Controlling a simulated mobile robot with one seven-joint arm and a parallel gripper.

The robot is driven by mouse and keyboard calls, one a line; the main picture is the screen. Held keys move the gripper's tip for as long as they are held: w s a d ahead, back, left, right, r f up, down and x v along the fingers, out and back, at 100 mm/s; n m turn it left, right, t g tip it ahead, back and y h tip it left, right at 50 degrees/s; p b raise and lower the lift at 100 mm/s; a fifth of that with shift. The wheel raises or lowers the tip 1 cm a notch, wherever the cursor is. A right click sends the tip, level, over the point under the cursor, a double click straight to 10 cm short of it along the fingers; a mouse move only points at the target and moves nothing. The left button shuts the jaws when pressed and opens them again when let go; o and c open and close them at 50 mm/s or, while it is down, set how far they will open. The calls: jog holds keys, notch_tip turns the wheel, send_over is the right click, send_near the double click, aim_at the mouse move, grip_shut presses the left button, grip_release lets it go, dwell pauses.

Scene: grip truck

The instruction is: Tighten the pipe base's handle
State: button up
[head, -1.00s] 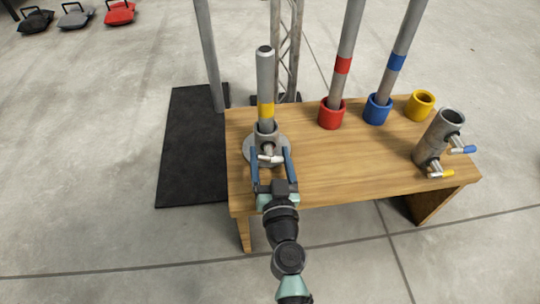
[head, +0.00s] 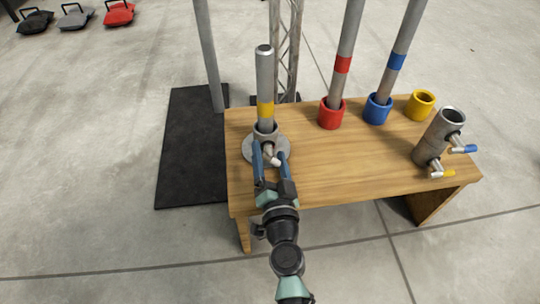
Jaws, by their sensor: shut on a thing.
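The pipe base (head: 249,147) is a round grey disc with a short collar near the left end of the wooden table. A grey pipe with a yellow band (head: 265,85) stands upright in its collar. The base's handle (head: 275,161), a small pale bar, sticks out at the front of the collar. My gripper (head: 269,158) reaches in from the front with its blue fingers on both sides of the handle and is shut on it. The fingers hide part of the handle and of the base's front.
A red holder (head: 331,114) and a blue holder (head: 377,110) with pipes, an empty yellow holder (head: 420,105) and a grey coupler (head: 437,140) with two handles stand on the wooden table (head: 330,175). A black mat (head: 188,150) lies on the floor at left.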

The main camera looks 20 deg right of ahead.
jog(key=shift+a, duration=0.1)
dwell(0.3)
jog(key=o, duration=1.3)
jog(key=shift+c, duration=0.2)
jog(key=b+v, duration=0.2)
jog(key=v, duration=1.1)
